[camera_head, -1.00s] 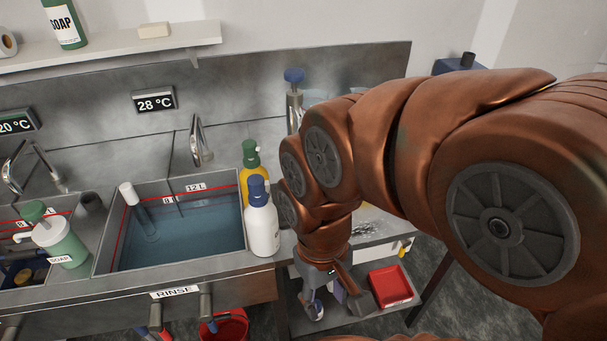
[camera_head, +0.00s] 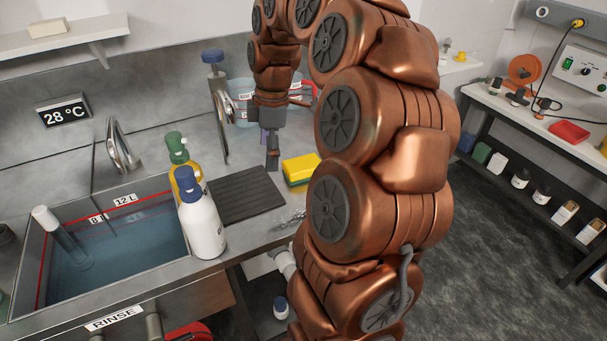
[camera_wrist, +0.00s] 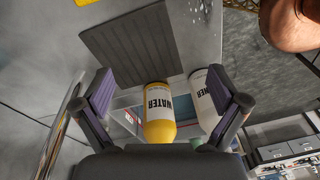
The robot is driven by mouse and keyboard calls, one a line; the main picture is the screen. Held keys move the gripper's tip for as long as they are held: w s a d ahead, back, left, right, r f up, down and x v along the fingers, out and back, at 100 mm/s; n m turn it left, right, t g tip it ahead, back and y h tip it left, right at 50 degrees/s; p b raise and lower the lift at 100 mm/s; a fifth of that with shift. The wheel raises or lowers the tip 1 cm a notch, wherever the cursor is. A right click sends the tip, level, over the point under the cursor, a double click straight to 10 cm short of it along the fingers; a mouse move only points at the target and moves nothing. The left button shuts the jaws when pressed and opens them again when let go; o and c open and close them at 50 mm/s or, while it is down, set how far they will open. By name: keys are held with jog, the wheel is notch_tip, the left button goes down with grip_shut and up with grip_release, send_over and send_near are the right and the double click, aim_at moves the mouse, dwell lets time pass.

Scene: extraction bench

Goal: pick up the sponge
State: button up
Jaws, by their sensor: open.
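The yellow sponge (camera_head: 299,169) with a dark green underside lies on the steel counter, right of a black ribbed mat, partly close to my arm. In the wrist view only a small yellow piece (camera_wrist: 86,2) shows at the top edge, likely the sponge. My gripper (camera_head: 271,150) hangs above the counter behind and left of the sponge, over the far side of the mat. In the wrist view my gripper (camera_wrist: 162,98) has its two purple-padded fingers wide apart, with nothing held between them.
The black mat (camera_head: 236,193) lies beside the sponge. A white bottle (camera_head: 201,226) and a yellow bottle (camera_head: 184,176) stand at the sink's edge. A tall tap (camera_head: 222,110) and clear containers (camera_head: 241,92) stand behind. Loose metal pieces (camera_head: 288,221) lie near the counter's front.

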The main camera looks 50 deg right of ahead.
jog(key=n+b, duration=0.2)
send_over(303, 163)
jog(key=s+d, duration=0.1)
jog(key=d, duration=0.1)
jog(key=shift+t, duration=0.3)
notch_tip(303, 163, down, 4)
jog(key=shift+s+a, duration=0.1)
jog(key=shift+s, duration=0.05)
jog(key=shift+a+f+p, duration=0.2)
jog(key=shift+f+p, duration=0.3)
jog(key=shift+f, duration=0.4)
jog(key=shift+w+a+f+p, duration=0.2)
jog(key=shift+a+f+p, duration=0.1)
jog(key=shift+f, duration=0.65)
jog(key=shift+w+a+f+p, duration=0.15)
jog(key=shift+w+f+p, duration=0.1)
jog(key=shift+f, duration=0.7)
jog(key=shift+w+a+f+p, duration=0.15)
jog(key=shift+a+f+p, duration=0.15)
jog(key=shift+f, duration=0.65)
jog(key=c, duration=1.1)
jog(key=shift+d+r, duration=0.1)
jog(key=shift+r, duration=0.05)
jog(key=shift+c, duration=0.2)
